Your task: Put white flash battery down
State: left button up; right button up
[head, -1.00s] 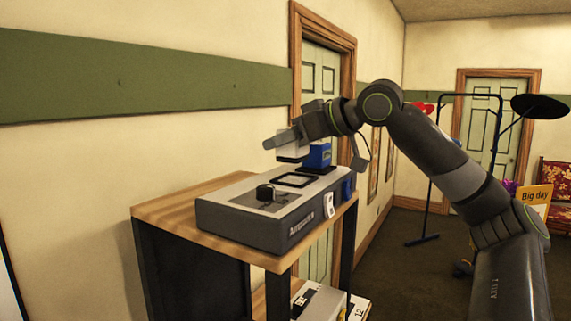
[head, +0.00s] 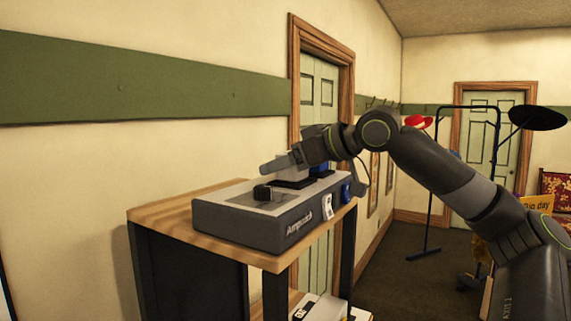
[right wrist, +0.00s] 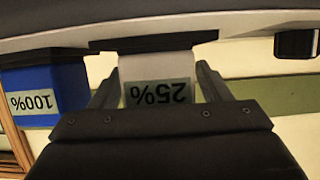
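The white flash battery (head: 291,173), labelled 25% in the right wrist view (right wrist: 157,68), is upright over a dark pad on the grey charger (head: 262,219). In the right wrist view, which is upside down, its base meets the dark plate with no gap I can see. My right gripper (head: 282,163) has a finger on each side of it, close against its sides; in the wrist view the fingers (right wrist: 157,80) flank it. A blue battery (right wrist: 42,88), labelled 100%, stands beside it on the charger. My left gripper is not in view.
The charger stands on a wooden-topped shelf unit (head: 160,212); bare wood lies to its left. Wall and door (head: 318,95) are behind. A garment rack (head: 433,180) stands to the right.

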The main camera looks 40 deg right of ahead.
jog(key=shift+r, duration=0.1)
jog(key=b+v, duration=0.4)
jog(key=shift+f, duration=0.2)
jog(key=b+v, duration=0.3)
jog(key=v, duration=0.5)
jog(key=shift+r, duration=0.25)
jog(key=shift+w, duration=0.1)
dwell(0.3)
